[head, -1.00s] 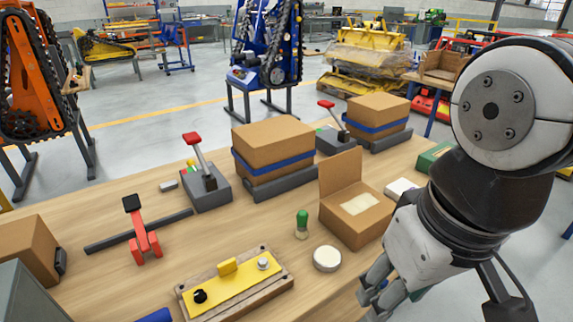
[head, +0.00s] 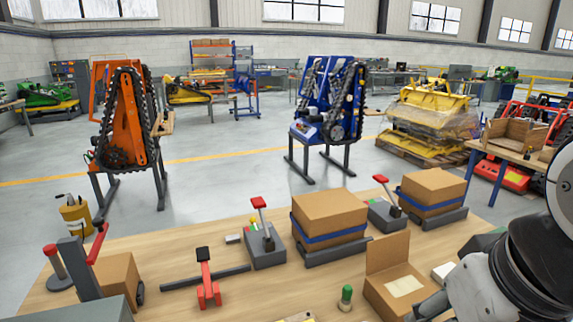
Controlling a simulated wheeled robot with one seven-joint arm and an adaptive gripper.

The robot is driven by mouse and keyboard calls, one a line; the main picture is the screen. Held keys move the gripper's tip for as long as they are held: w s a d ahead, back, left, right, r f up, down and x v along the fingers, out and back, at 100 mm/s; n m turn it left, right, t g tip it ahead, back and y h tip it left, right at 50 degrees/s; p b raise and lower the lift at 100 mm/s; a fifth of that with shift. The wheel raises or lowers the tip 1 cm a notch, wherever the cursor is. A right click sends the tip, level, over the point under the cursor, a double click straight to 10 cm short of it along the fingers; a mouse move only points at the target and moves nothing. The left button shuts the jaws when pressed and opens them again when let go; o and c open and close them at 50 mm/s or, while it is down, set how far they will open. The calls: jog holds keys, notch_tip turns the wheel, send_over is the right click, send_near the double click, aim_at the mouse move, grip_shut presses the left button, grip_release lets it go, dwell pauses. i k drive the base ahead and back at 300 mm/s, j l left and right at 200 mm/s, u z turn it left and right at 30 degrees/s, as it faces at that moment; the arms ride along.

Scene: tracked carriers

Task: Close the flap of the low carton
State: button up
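The low carton (head: 398,291) stands near the right front of the wooden bench. Its flap (head: 387,253) is up, roughly upright at the back edge, and a pale sheet or label shows on the carton's top. My arm comes in from the right edge, and its lower part lies close to the carton's right side in the picture. My gripper is below the frame's lower edge, so its fingers do not show.
A green-knobbed stamp (head: 345,297) stands just left of the carton. Strapped boxes (head: 329,214) (head: 432,187) sit on grey bases behind it, with red-handled lever units (head: 265,245) (head: 385,213) beside them. A red clamp-like tool (head: 208,285) lies further left.

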aim_at(386, 252)
jog(key=i+l, duration=0.65)
jog(key=i, duration=0.05)
